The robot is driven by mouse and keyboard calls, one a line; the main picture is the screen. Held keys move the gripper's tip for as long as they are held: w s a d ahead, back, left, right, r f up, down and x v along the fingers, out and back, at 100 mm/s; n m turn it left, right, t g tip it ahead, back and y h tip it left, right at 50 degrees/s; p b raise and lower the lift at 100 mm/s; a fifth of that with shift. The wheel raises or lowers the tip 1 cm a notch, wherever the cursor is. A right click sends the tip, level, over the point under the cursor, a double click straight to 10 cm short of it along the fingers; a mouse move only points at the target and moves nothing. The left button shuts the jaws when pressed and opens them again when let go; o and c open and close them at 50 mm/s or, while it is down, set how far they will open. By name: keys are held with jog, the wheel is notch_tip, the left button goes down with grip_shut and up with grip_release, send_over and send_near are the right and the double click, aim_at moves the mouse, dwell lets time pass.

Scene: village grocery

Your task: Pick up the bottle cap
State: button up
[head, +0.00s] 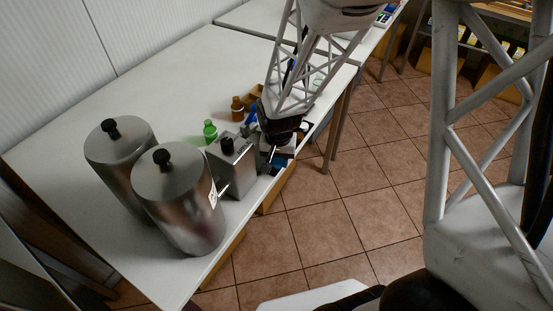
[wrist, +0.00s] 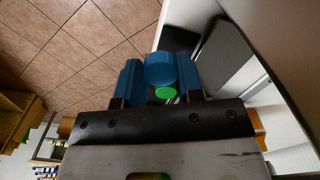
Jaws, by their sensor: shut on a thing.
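My gripper (wrist: 159,78) shows in the wrist view with two blue fingers. A round blue cap-like piece (wrist: 160,67) fills the gap between them, and the gripper is shut on it. A small green disc (wrist: 166,92) shows just below the blue piece, also between the fingers; I cannot tell whether the two are joined. In the head view my gripper (head: 275,153) is low at the table's front edge, right of the metal box. The held piece cannot be made out clearly there.
Two large metal canisters (head: 180,205) stand at the left of the white table (head: 185,72). A metal box with a black knob (head: 228,172) is close beside my gripper. A green bottle (head: 210,131) and a brown bottle (head: 237,109) stand behind. The table's back left is clear.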

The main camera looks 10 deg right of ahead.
jog(key=s+d+r, duration=0.1)
jog(key=s, duration=1.3)
jog(key=shift+s+r, duration=0.2)
jog(key=shift+s, duration=0.05)
jog(key=w+r+n, duration=0.3)
jog(key=w+r, duration=0.1)
jog(key=w, duration=0.5)
jog(key=w+d+r+n, duration=0.1)
jog(key=w+r, duration=0.3)
jog(key=w, duration=0.5)
jog(key=w+r+n, duration=0.4)
jog(key=w, duration=0.6)
jog(key=shift+d+n, duration=0.3)
jog(key=shift+w, duration=0.35)
jog(key=shift+f, duration=0.2)
jog(key=shift+f, duration=2.4)
jog(key=shift+f, duration=0.75)
